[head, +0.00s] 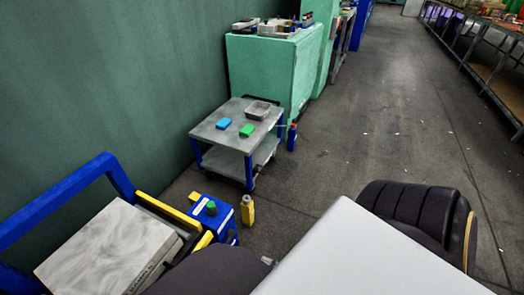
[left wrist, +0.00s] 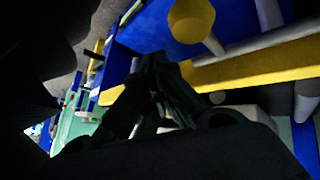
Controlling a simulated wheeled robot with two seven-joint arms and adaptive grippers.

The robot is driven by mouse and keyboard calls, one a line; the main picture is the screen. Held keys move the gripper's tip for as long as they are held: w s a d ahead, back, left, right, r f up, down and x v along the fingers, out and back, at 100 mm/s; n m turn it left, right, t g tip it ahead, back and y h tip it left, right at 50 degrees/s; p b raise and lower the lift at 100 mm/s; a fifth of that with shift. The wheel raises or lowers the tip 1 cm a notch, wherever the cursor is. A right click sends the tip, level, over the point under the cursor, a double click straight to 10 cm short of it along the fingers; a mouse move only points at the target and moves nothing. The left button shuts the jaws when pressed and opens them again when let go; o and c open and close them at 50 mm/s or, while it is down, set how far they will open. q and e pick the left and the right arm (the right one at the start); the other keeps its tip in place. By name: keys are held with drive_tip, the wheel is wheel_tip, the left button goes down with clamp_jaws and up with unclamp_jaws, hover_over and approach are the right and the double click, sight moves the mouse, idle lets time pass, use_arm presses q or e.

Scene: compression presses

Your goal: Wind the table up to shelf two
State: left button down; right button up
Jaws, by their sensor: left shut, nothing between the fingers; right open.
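The table (head: 105,250) has a pale grey top, a yellow edge and a blue rail frame, low at the left of the head view. A blue box with a green knob (head: 211,208) stands beside it. In the left wrist view a yellow round knob (left wrist: 190,18) on a pale shaft stands by a blue panel and a yellow bar (left wrist: 250,68). My left gripper (left wrist: 155,68) is shut and empty, its dark fingertips just below and left of that knob, apart in the picture; depth is unclear. I cannot make out my right gripper. No shelf number is legible.
A grey cart (head: 210,133) with blue legs carries a blue block, a green block and a grey tray. A yellow bottle (head: 248,211) and a blue bottle (head: 292,136) stand on the floor. A green cabinet (head: 265,65) stands behind.

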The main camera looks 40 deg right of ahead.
drive_tip(key=shift+s+d, duration=0.15)
drive_tip(key=shift+s, duration=0.3)
drive_tip(key=shift+s, duration=0.1)
idle(0.8)
